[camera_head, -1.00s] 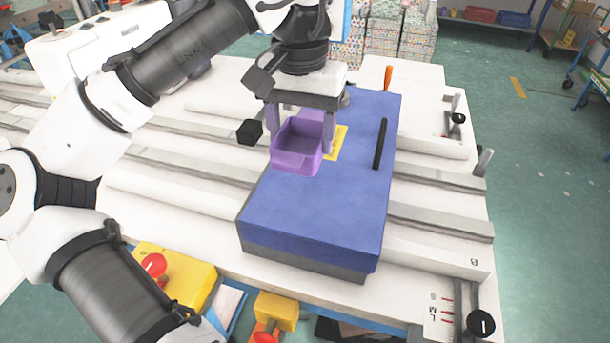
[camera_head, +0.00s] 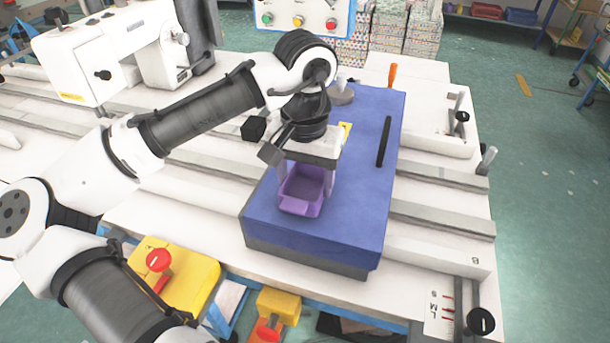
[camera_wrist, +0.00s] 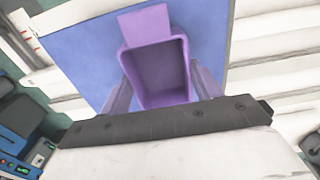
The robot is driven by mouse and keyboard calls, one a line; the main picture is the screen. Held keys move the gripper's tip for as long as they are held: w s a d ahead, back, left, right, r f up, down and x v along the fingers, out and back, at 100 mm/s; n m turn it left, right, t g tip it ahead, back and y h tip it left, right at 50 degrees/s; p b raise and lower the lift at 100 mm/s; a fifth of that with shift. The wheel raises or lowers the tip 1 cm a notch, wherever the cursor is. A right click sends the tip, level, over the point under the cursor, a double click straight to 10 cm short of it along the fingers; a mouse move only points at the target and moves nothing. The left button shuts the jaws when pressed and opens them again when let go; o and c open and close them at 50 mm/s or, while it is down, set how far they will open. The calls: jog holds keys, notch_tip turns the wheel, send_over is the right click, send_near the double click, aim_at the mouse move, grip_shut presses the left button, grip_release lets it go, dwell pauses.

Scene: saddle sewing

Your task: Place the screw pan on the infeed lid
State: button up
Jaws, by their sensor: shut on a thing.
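The screw pan is a purple open-topped tray (camera_head: 301,190), empty inside. My gripper (camera_head: 304,180) is shut on it, with one finger on each side. The pan is upright over the left front part of the blue infeed lid (camera_head: 345,225). I cannot tell whether its bottom touches the lid. In the wrist view the pan (camera_wrist: 158,70) sits between the two purple-grey fingers, with the blue lid (camera_wrist: 80,60) behind it.
A white sewing machine (camera_head: 120,45) is at the back left. The lid's front half is otherwise clear.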

aim_at(305, 195)
jog(key=shift+f, duration=0.15)
jog(key=o, duration=1)
notch_tip(305, 195, up, 12)
jog(key=shift+r+b, duration=0.25)
jog(key=shift+b, duration=0.2)
